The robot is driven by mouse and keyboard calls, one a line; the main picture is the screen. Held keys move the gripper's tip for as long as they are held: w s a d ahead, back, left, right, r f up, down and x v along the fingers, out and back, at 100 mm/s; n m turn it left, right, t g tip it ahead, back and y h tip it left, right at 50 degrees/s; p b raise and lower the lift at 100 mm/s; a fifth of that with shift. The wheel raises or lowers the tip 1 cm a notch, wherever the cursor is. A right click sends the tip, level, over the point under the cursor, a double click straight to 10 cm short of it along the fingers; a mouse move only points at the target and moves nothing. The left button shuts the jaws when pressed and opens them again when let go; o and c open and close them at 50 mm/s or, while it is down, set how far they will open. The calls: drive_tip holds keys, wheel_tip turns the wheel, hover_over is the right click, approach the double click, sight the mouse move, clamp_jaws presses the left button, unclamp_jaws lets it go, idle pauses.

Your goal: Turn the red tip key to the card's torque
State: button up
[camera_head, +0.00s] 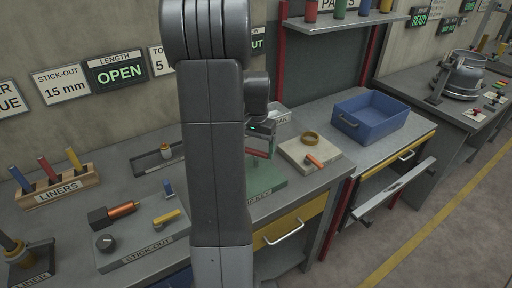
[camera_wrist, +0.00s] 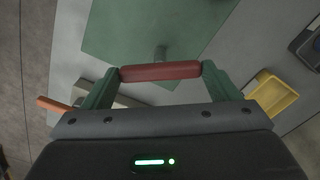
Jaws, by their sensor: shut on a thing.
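The red tip key's handle (camera_wrist: 160,71) lies crosswise between the two green fingers of my gripper (camera_wrist: 159,75) in the wrist view. A grey stem (camera_wrist: 160,52) shows beyond it, over a green plate (camera_wrist: 120,30). In the head view the red handle (camera_head: 259,153) shows just right of my arm, above the green plate (camera_head: 272,183), whose front label is partly hidden. I cannot tell how far the stem sits in the plate. The torque card (camera_head: 158,61) on the wall shows "TO" and "5"; my arm hides the rest.
A pale board (camera_head: 300,153) with a brass ring and an orange-handled tool lies right of the green plate. A blue bin (camera_head: 370,117) stands farther right. The LINERS rack (camera_head: 58,188) and STICK-OUT block (camera_head: 145,243) are on the left. A LENGTH display (camera_head: 116,72) reads OPEN.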

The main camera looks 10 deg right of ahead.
sight(256, 151)
drive_tip(key=o, duration=0.9)
drive_tip(key=shift+r, duration=0.15)
wheel_tip(256, 151, up, 14)
drive_tip(key=shift+f+b, duration=0.2)
drive_tip(key=shift+b, duration=0.2)
drive_tip(key=shift+f, duration=0.1)
wheel_tip(256, 151, down, 14)
drive_tip(key=shift+r+p, duration=0.2)
drive_tip(key=shift+p, duration=0.2)
drive_tip(key=shift+n, duration=0.3)
